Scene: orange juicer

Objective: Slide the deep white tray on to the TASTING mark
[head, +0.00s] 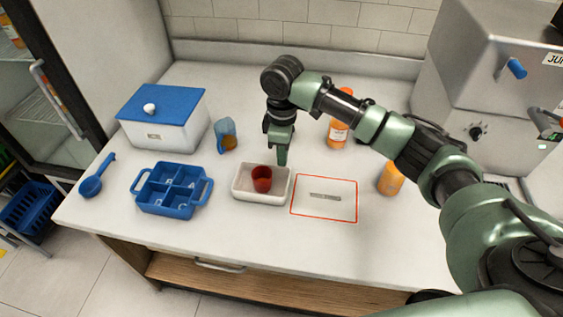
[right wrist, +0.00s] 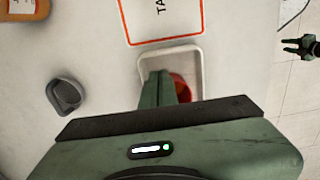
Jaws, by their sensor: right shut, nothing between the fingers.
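The deep white tray (head: 262,200) stands on the counter with a red cup (head: 262,176) in it. In the right wrist view the tray's rim (right wrist: 170,47) and part of the red cup (right wrist: 183,88) show past my fingers. The TASTING mark (head: 324,210), a red outline, lies just right of the tray; the tray is outside it. The mark also shows in the right wrist view (right wrist: 160,25). My right gripper (head: 281,160) is shut and empty, pointing down at the tray's back rim near its right corner. I cannot tell whether it touches. My left gripper is out of view.
A blue divided caddy (head: 170,191), a blue scoop (head: 95,177) and a blue-lidded box (head: 162,120) stand left. A blue cup (head: 226,134) is behind the tray. Orange bottles (head: 338,132) (head: 391,180) stand behind and right of the mark. The mark's inside is clear apart from its label.

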